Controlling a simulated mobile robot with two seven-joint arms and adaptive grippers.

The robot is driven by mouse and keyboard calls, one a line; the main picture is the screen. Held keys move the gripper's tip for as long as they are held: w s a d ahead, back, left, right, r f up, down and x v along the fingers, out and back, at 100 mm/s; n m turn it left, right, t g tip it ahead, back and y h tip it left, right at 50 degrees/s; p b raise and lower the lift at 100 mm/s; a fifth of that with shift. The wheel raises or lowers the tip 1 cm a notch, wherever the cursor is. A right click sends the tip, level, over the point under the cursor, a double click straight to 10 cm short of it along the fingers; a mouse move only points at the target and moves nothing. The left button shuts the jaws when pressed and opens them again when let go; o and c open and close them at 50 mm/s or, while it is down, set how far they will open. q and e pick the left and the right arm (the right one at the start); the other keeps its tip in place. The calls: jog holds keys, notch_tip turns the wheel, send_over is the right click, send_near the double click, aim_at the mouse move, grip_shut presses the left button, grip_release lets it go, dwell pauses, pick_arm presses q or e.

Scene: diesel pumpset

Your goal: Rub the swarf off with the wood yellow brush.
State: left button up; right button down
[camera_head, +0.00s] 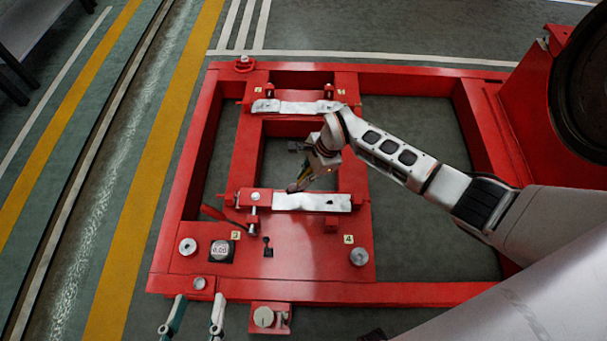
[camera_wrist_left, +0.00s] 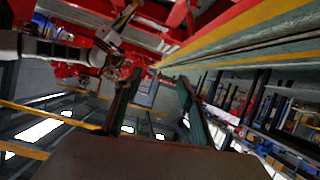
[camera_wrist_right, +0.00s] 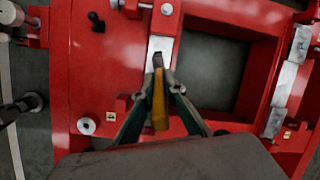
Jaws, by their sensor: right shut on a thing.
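My right gripper (camera_head: 306,178) reaches in from the right, over the red frame. In the right wrist view its fingers (camera_wrist_right: 160,100) are shut on the yellow brush (camera_wrist_right: 160,106). The brush's dark end points away from my wrist and overlaps the near silvery pad (camera_wrist_right: 154,50); I cannot tell whether it touches. That near pad (camera_head: 312,202) lies on the lower crossbar in the head view. I cannot make out swarf clearly on it. My left gripper (camera_head: 193,318) is open and empty at the bottom left, by the frame's front edge; its fingers (camera_wrist_left: 155,100) stand apart in the left wrist view.
The red frame (camera_head: 420,292) has open wells with floor below. A second silvery pad (camera_head: 300,107) lies on the far crossbar. Knobs and a small display (camera_head: 221,250) stand on the front plate. A red machine with a dark wheel (camera_head: 582,85) stands at right.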

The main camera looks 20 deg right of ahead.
pick_arm(q)
jog(key=d+n+b, duration=0.1)
jog(key=s+d+n+b, duration=0.1)
jog(key=d+f+n+b, duration=0.1)
jog(key=d, duration=0.1)
jog(key=shift+s+n+h, duration=0.3)
jog(key=shift+h, duration=0.1)
pick_arm(e)
notch_tip(320, 180, down, 5)
jog(key=shift+f, duration=0.15)
pick_arm(q)
jog(key=shift+s+f, duration=0.2)
jog(key=shift+f, duration=0.35)
pick_arm(e)
jog(key=shift+s+f, duration=0.1)
jog(key=shift+f, duration=0.45)
jog(key=shift+a, duration=0.1)
